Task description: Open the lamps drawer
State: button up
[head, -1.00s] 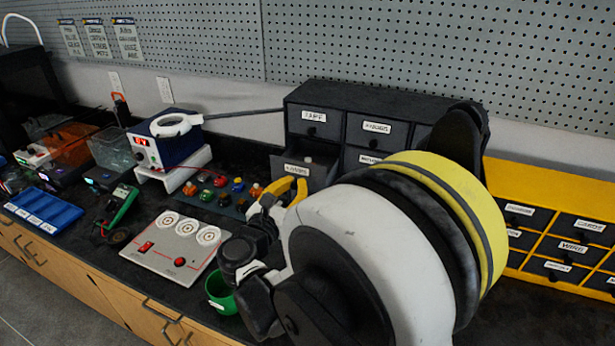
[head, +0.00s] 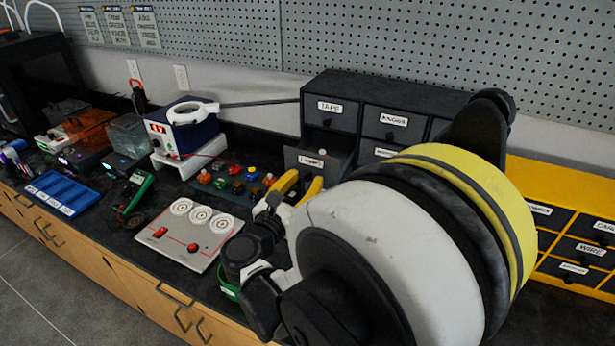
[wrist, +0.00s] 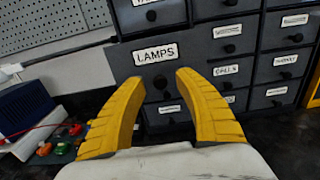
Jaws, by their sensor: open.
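The lamps drawer (head: 311,160) is a dark grey drawer with a white "LAMPS" label, in the lower left of the dark cabinet. It sticks out from the cabinet front, and a small pale thing shows at its top in the head view. In the wrist view the drawer front (wrist: 195,50) has a round black knob (wrist: 160,82) below the label. My gripper (head: 302,182) has yellow fingers and is open in front of this drawer. In the wrist view my gripper (wrist: 157,80) shows the knob between its separated fingertips; contact cannot be told.
The dark cabinet (head: 412,92) has other labelled drawers, including "TAPE" (head: 330,107). A yellow drawer unit (head: 562,180) stands at right. A grey panel with three dials (head: 190,232), a blue tray (head: 64,193) and a blue power supply (head: 182,128) stand on the bench at left.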

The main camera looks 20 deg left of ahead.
jog(key=s+a, duration=0.1)
jog(key=s, duration=0.9)
jog(key=shift+a, duration=0.2)
jog(key=w+d+m+g+h, duration=0.15)
jog(key=d+m+g, duration=0.4)
jog(key=d, duration=0.75)
jog(key=w+d+m+g, duration=0.2)
jog(key=w+d+m, duration=0.1)
jog(key=d+m, duration=0.8)
jog(key=s+d+m+g+y, duration=0.3)
jog(key=s+d+m+y, duration=0.1)
jog(key=s+d+m, duration=1.1)
jog(key=s+m, duration=0.1)
jog(key=m, duration=0.2)
jog(key=shift+d+f, duration=0.2)
jog(key=shift+f, duration=0.05)
